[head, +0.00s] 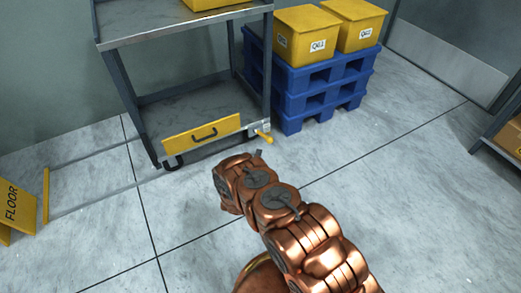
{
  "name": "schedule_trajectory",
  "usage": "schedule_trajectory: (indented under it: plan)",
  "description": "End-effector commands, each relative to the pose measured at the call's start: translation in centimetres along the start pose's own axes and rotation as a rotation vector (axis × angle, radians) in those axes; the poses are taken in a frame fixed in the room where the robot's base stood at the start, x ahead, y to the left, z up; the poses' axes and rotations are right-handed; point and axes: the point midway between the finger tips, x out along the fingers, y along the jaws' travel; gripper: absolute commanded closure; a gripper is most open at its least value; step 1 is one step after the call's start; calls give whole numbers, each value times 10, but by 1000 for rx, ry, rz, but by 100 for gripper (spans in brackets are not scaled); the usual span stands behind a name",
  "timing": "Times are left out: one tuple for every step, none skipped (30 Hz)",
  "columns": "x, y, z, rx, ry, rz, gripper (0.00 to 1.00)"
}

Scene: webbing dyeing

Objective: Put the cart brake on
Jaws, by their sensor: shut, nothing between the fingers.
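The cart (185,37) is a grey metal trolley with an upper and a lower shelf, standing at the upper left. A yellow lever (263,136) sticks out low at its front right corner; it looks like the brake lever, but whether it is on or off I cannot tell. A yellow panel (175,142) with a black handle is on the cart's low front. My copper arm reaches up from the bottom right. Only a small dark part of my gripper (258,154) shows at its end, just below the lever and seemingly apart from it. It is shut and empty; my wrist hides the rest.
Blue stacked pallets (318,92) with yellow bins (305,33) stand right of the cart. A yellow floor sign (18,212) is at the left edge. A shelf with a cardboard box (510,136) is at the right edge. The grey floor between is clear.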

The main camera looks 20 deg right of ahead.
Motion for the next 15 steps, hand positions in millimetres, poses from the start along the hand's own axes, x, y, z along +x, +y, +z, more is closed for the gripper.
schedule_trajectory:
  plan:
    - [-5, -8, -3, 0, 1, 0, 100]
    - [-8, -10, -4, 0, 1, 1, 100]
    - [-11, -13, -6, 0, 1, 1, 100]
    - [-13, -15, -7, 1, 1, 2, 100]
    - [-15, -16, -7, 1, -1, 2, 100]
    - [-17, -18, -8, 1, -1, 3, 100]
    - [-18, -19, -9, 1, -1, 3, 100]
    - [-19, -19, -10, 2, 0, 4, 100]
    - [-21, -20, -11, 2, 0, 4, 100]
    - [-22, -20, -11, 2, 0, 4, 100]
    - [-22, -20, -12, 2, 0, 4, 100]
    - [-23, -20, -12, 3, 0, 5, 100]
    - [-23, -20, -12, 3, 1, 5, 100]
    - [-23, -20, -12, 3, 1, 5, 100]
    - [-23, -20, -12, 3, 1, 5, 100]
